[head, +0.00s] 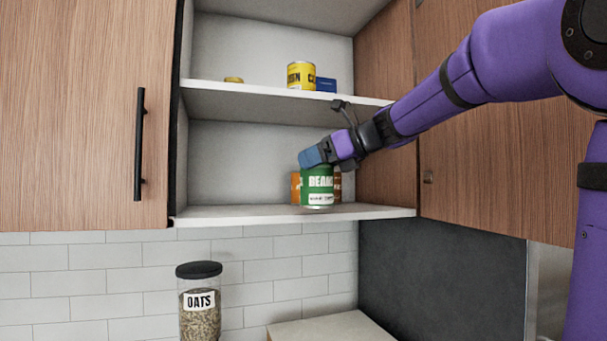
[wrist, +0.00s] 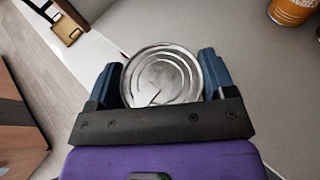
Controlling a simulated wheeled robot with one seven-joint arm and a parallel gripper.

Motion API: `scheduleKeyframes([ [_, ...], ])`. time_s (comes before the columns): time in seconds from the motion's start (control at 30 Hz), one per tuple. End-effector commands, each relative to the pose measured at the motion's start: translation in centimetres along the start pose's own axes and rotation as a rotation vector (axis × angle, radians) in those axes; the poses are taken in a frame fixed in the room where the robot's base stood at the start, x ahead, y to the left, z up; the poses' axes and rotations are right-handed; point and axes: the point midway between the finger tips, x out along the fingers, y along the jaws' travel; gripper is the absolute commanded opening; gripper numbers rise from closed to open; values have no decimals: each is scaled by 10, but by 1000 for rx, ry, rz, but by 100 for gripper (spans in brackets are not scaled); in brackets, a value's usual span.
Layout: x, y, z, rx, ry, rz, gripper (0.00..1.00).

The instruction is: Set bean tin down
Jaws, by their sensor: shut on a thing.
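The bean tin (head: 317,187) is green with a white "BEANS" label and is upright at the lower shelf of the open cabinet. My gripper (head: 315,160) is shut on it from above, near its top. In the wrist view my gripper (wrist: 162,85) has one blue finger on each side of the silver lid of the bean tin (wrist: 161,76). The lower shelf (head: 240,214) has its front edge close to the tin's base. I cannot tell whether the base touches the shelf.
An orange container (head: 296,187) stands just behind the tin; it also shows in the wrist view (wrist: 291,11). A brown item (head: 338,184) is partly hidden behind the tin. The upper shelf (head: 250,90) holds a yellow can (head: 301,75). The lower shelf's left side is clear.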

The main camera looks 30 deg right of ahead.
Motion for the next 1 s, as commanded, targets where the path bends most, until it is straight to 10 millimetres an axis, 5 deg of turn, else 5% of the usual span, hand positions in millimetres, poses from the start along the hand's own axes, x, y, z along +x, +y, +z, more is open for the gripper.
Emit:
scheduleKeyframes([
  [0.3, 36, -38, 13, 0, -1, 0, 32],
  [0.83, 67, -71, 24, 1, -1, 1, 32],
  [1.0, 70, -70, 10, 1, -2, 0, 32],
])
